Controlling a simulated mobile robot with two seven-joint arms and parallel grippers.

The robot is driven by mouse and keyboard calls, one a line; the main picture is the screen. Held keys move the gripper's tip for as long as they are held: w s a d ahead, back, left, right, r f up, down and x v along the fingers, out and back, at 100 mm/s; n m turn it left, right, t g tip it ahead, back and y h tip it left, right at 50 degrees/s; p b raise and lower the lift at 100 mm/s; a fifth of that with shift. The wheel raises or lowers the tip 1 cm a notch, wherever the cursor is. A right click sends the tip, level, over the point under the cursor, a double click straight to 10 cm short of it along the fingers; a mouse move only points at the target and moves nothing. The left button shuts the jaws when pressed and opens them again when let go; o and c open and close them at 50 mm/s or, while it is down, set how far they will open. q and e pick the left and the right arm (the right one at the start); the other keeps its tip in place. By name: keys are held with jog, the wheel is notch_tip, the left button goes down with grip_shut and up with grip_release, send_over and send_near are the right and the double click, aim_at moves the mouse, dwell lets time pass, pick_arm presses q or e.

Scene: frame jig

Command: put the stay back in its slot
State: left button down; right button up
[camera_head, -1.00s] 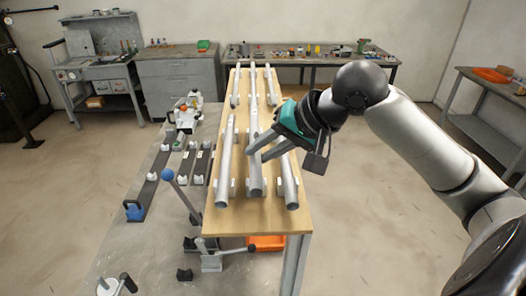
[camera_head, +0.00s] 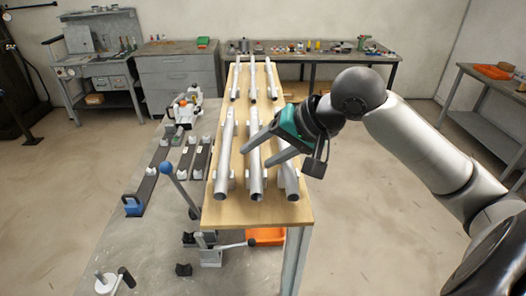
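Several pale grey tubes lie lengthwise on a wooden-topped table, held in small white blocks: a left tube (camera_head: 226,150), a middle tube (camera_head: 256,180) and a right tube (camera_head: 287,175) at the near end. I cannot tell which of them is the stay, or which slot is its own. My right gripper (camera_head: 256,157), with a teal body, reaches in from the right over the tubes. Its two grey fingers are apart, one tip on each side of the middle tube as seen here; contact is unclear. My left gripper is out of view.
Left of the tubes is a grey jig table with dark bars (camera_head: 150,188), white blocks and a blue-knobbed lever (camera_head: 167,168). A toggle clamp (camera_head: 210,255) stands near the front. An orange bin (camera_head: 265,236) sits below the table. Benches line the back wall.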

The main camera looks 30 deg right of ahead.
dwell(0.3)
jog(key=v, duration=1.5)
jog(key=shift+s, duration=0.1)
dwell(0.3)
